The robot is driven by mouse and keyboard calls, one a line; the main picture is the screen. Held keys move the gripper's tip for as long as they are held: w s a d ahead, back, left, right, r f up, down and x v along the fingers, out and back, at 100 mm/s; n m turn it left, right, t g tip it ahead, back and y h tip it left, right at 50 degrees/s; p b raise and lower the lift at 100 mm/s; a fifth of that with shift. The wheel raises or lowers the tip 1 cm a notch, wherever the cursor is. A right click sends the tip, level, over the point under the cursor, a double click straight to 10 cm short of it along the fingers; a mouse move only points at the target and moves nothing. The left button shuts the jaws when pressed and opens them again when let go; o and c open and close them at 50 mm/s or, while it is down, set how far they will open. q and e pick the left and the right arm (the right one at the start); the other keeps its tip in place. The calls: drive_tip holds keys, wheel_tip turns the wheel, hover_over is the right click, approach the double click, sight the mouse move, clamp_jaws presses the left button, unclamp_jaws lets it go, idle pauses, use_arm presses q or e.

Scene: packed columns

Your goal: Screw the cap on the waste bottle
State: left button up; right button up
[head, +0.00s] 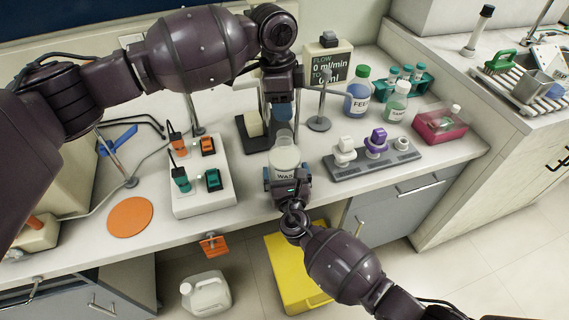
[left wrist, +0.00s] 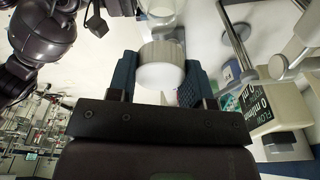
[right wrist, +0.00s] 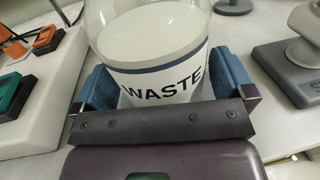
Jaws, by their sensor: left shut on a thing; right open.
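The waste bottle (head: 284,154) stands upright at the bench's front edge, clear with a white label; its label reads WASTE in the right wrist view (right wrist: 160,85). My right gripper (head: 286,180) is open, its blue fingers on either side of the bottle's lower part. My left gripper (head: 284,112) points down above the bottle. In the left wrist view it is shut on a white ribbed cap (left wrist: 161,72), with clear glass just beyond. The cap is mostly hidden in the head view. I cannot tell whether it touches the bottle's neck.
A white box with switches (head: 205,185) stands left of the bottle, and a grey rack with knobs (head: 372,160) stands right. A metal stand (head: 319,123), a flow display (head: 328,68) and a FEED bottle (head: 357,95) are behind. A yellow bin (head: 290,275) is below.

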sight(285, 134)
drive_tip(key=shift+c, duration=0.2)
drive_tip(key=c, duration=1)
use_arm(q)
drive_tip(key=shift+f, duration=2.5)
use_arm(e)
drive_tip(key=shift+o, duration=0.2)
use_arm(q)
drive_tip(key=shift+f, duration=0.1)
drive_tip(key=shift+f, duration=0.8)
drive_tip(key=shift+f, duration=0.5)
use_arm(e)
drive_tip(key=c, duration=0.4)
use_arm(q)
drive_tip(key=shift+m, duration=1.6)
use_arm(e)
drive_tip(key=shift+c, duration=0.2)
